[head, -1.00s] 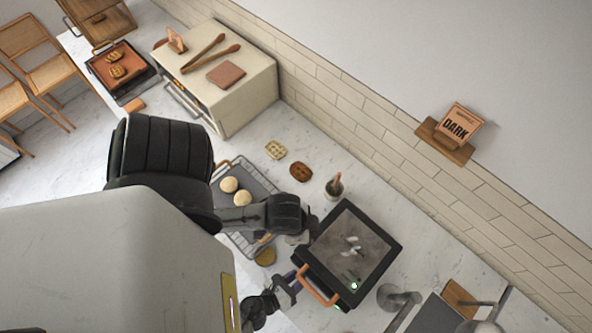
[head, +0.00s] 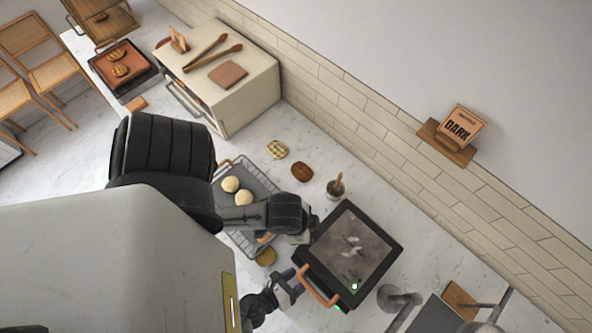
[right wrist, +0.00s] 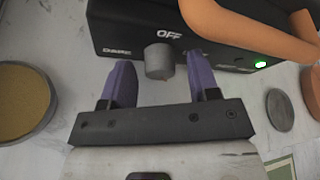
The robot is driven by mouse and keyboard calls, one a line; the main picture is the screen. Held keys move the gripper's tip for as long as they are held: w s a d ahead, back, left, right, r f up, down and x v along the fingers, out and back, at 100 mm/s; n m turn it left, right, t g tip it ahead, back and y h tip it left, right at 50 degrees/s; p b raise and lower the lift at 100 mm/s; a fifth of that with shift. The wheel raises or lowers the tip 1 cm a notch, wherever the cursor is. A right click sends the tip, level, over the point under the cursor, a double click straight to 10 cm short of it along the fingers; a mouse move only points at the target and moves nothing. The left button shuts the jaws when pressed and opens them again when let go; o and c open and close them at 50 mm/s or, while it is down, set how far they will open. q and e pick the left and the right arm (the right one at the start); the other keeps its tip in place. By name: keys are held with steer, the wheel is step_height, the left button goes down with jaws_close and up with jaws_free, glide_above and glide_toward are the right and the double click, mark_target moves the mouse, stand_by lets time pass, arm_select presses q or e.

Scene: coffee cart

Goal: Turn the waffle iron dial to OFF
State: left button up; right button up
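The waffle iron (head: 318,258) is black with an orange handle (head: 318,286). In the right wrist view, its front panel (right wrist: 120,35) bears the word OFF above a grey round dial (right wrist: 159,62). A small green light (right wrist: 260,64) glows to the right of the dial. My right gripper (right wrist: 160,82) is open, its two purple fingers on either side of the dial with gaps visible; I cannot tell whether either touches. It also shows at the iron's front in the head view (head: 287,287). My left gripper (head: 303,232) is by the iron's left corner, its fingers unclear.
A wire rack (head: 262,187) with round dough balls stands left of the iron. The orange handle (right wrist: 250,25) overhangs the panel in the right wrist view.

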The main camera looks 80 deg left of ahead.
steer(key=b+v, duration=0.1)
steer(key=v, duration=1.2)
steer(key=shift+s+d+r, duration=0.15)
steer(key=shift+s+d, duration=0.05)
steer(key=shift+s, duration=0.1)
